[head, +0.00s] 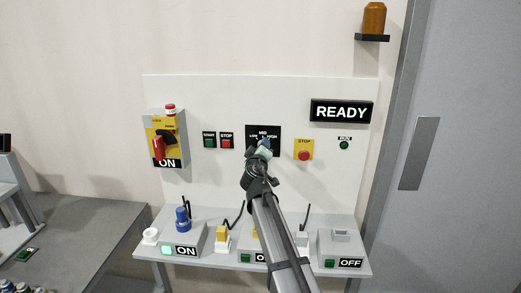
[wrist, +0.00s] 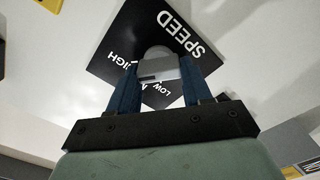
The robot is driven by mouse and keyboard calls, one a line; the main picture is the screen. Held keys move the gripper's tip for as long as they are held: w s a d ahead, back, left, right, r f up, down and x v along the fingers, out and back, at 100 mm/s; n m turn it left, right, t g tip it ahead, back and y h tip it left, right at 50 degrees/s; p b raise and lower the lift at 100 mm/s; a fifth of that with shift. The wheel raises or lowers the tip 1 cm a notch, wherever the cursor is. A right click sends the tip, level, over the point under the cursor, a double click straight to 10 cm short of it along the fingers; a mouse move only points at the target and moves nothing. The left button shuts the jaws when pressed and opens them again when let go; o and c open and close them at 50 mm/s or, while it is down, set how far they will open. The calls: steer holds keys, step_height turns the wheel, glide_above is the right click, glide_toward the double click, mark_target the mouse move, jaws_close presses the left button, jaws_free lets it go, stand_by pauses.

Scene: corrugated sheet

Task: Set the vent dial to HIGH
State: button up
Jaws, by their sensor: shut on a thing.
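A black dial plate (head: 253,131) with the words LOW, MID and HIGH is on the white panel, mostly behind my gripper (head: 264,148) in the head view. In the wrist view the plate (wrist: 130,35) looks rotated and also reads SPEED; LOW and HIGH show, while MID is mostly covered. A grey dial knob (wrist: 158,68) sits on it. My gripper's two blue fingers (wrist: 159,76) are shut on the knob, one on each side. Where the knob points is hidden, so I cannot tell its setting.
A yellow switch box (head: 180,128) reading ON, START and STOP buttons (head: 217,140) and a red stop button (head: 304,155) flank the dial. A READY sign (head: 341,111) is above right. A grey shelf (head: 212,257) with several boxes is below. A grey door (head: 465,150) is at right.

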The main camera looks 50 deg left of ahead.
steer(key=shift+w+a+r+m, duration=0.1)
steer(key=shift+a+r+m, duration=0.1)
steer(key=shift+m, duration=0.3)
stand_by(0.3)
steer(key=o, duration=1)
steer(key=shift+f, duration=0.1)
steer(key=shift+o, duration=0.2)
steer(key=shift+d, duration=0.1)
steer(key=v, duration=1.4)
steer(key=shift+w, duration=0.1)
